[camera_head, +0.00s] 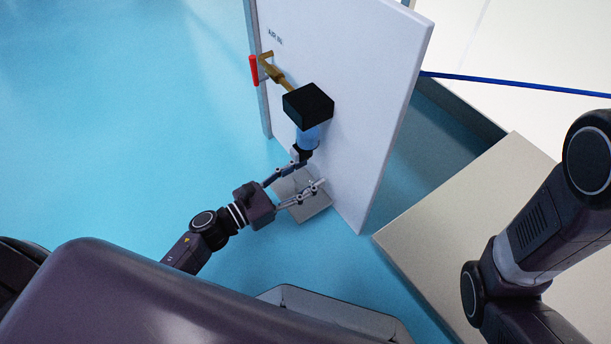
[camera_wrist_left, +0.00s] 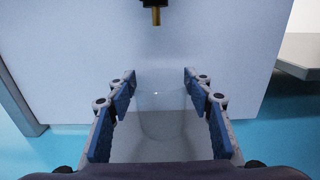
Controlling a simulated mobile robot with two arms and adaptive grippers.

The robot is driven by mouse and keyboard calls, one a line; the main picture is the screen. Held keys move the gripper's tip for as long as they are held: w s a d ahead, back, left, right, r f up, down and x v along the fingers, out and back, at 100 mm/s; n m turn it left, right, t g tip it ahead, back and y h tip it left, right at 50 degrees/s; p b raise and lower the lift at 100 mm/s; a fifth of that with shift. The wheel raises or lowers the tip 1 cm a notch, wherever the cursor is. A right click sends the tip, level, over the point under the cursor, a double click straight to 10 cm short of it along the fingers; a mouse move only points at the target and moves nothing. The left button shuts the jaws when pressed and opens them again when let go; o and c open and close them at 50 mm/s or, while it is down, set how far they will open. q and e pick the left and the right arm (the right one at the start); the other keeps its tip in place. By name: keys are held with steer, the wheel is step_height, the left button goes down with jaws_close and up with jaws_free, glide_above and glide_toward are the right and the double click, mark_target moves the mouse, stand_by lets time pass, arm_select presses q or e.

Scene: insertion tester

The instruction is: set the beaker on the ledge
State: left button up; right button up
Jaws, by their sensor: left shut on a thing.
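The clear beaker (camera_wrist_left: 162,112) shows faintly in the left wrist view, upright between the blue-padded fingers of my left gripper (camera_wrist_left: 161,100). The gripper is shut on it, with a finger on each side. In the head view my left gripper (camera_head: 308,176) is at the foot of the white panel, and the beaker is hard to make out there. The pale ledge (camera_head: 313,211) juts from the panel's lower part, under the fingers. I cannot tell whether the beaker touches the ledge. My right gripper is out of view.
A black unit with a blue bowl (camera_head: 308,137) hangs on the white panel (camera_head: 375,70) above the gripper. Its brass-tipped drain (camera_wrist_left: 155,14) shows in the left wrist view. A red-handled valve (camera_head: 254,71) is at upper left. A beige surface (camera_head: 440,235) lies right; blue floor is open left.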

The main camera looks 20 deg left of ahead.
arm_select(q)
steer(key=shift+f, duration=0.1)
steer(key=o, duration=0.5)
steer(key=shift+f, duration=0.1)
steer(key=o, duration=0.5)
steer(key=shift+r, duration=0.25)
steer(key=v, duration=1.2)
